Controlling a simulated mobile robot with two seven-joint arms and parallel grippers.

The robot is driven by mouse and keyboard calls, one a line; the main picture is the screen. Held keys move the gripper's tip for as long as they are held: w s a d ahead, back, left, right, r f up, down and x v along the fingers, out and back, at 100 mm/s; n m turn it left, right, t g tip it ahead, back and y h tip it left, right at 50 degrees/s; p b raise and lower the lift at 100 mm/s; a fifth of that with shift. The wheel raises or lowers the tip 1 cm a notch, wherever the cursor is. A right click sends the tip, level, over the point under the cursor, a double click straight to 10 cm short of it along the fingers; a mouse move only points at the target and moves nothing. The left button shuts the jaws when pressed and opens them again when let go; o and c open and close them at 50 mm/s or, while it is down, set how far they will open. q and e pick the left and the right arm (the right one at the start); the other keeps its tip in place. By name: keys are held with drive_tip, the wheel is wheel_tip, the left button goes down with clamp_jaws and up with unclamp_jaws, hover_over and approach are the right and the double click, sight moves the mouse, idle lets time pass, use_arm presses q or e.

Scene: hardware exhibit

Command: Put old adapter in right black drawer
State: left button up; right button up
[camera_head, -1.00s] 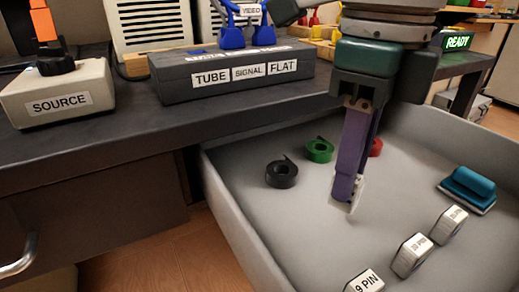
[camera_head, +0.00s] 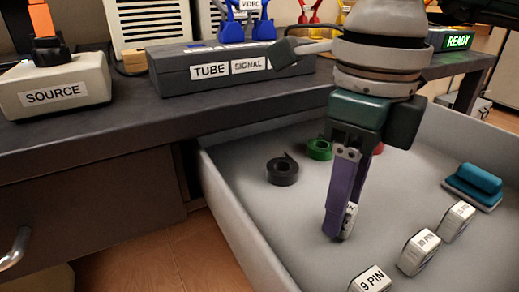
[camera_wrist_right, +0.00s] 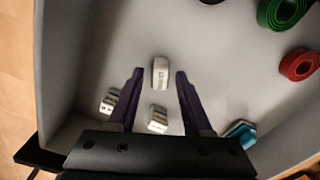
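My right gripper (camera_head: 342,200) points down into the open grey drawer (camera_head: 225,200), its purple fingers low near the drawer floor. In the right wrist view its fingers (camera_wrist_right: 156,75) are apart, with a white labelled adapter (camera_wrist_right: 160,74) between the tips and a gap on each side. In the head view this adapter (camera_head: 350,216) is mostly hidden by the fingers; its label is unreadable. More white adapters lie nearby, one marked 9 PIN (camera_head: 372,280), others (camera_head: 419,252) (camera_head: 458,221) to its right. A dark closed drawer front (camera_head: 90,215) with a metal handle shows at left. My left gripper is not in view.
Black (camera_head: 282,171), green (camera_head: 319,150) and red (camera_head: 378,147) tape rolls and a teal block (camera_head: 473,186) lie in the grey drawer. The dark worktop (camera_head: 100,140) above holds a SOURCE box (camera_head: 55,90) and a TUBE SIGNAL box (camera_head: 225,75).

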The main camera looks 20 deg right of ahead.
drive_tip(key=shift+r+p, duration=0.3)
drive_tip(key=shift+r, duration=0.05)
wheel_tip(320, 180, up, 12)
drive_tip(key=p, duration=0.3)
drive_tip(key=shift+f+p, duration=0.15)
drive_tip(key=shift+p, duration=0.15)
idle(1.6)
